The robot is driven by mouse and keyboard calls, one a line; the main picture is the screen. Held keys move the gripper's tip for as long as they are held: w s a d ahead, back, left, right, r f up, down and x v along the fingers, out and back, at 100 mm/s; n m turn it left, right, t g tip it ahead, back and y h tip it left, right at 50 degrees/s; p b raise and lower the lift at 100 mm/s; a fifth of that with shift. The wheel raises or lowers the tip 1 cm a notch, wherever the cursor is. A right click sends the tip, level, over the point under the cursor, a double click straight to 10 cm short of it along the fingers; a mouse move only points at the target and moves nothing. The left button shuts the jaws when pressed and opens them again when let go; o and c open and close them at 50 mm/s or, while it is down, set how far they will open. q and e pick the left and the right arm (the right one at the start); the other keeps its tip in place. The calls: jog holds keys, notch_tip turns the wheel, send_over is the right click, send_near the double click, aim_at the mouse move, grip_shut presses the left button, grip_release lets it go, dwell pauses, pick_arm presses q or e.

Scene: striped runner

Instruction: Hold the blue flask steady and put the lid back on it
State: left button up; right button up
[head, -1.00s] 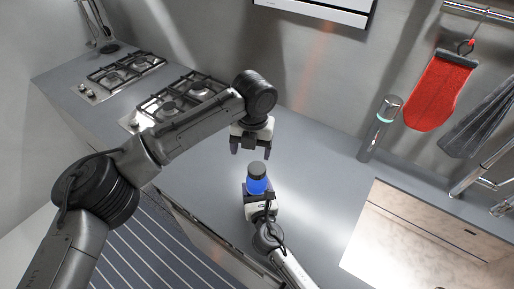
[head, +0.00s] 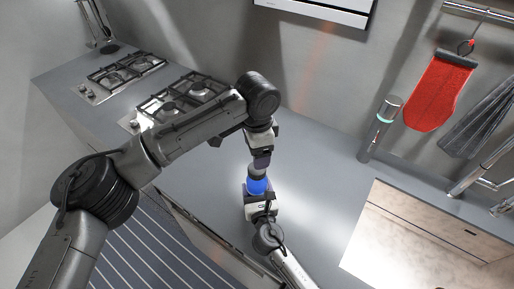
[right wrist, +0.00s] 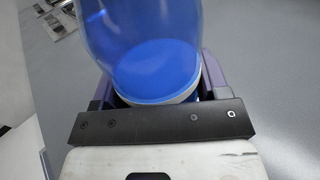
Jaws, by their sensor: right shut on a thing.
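The blue flask (head: 257,186) is held upright above the counter, and its lower part fills the upper middle of the right wrist view (right wrist: 150,60). My right gripper (head: 258,197) is shut around the flask's lower body. The dark grey lid (head: 257,172) sits on top of the flask in the head view; whether it is fully seated I cannot tell. My left gripper (head: 261,161) is directly above the lid, close to or touching it. Its fingers are seen edge-on and overlap, so its opening is hidden. The lid is out of the right wrist view.
The grey counter (head: 310,170) has free room around the flask. Gas hobs (head: 120,72) lie at the left back. A grey bottle with a teal band (head: 380,130) stands by the wall. A red mitt (head: 437,92) hangs at right, above a pale board (head: 420,245).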

pick_arm(q)
jog(key=n, duration=0.3)
jog(key=shift+n, duration=0.3)
jog(key=n, duration=0.4)
send_over(257, 187)
jog(key=w, duration=0.3)
jog(key=shift+f, duration=4)
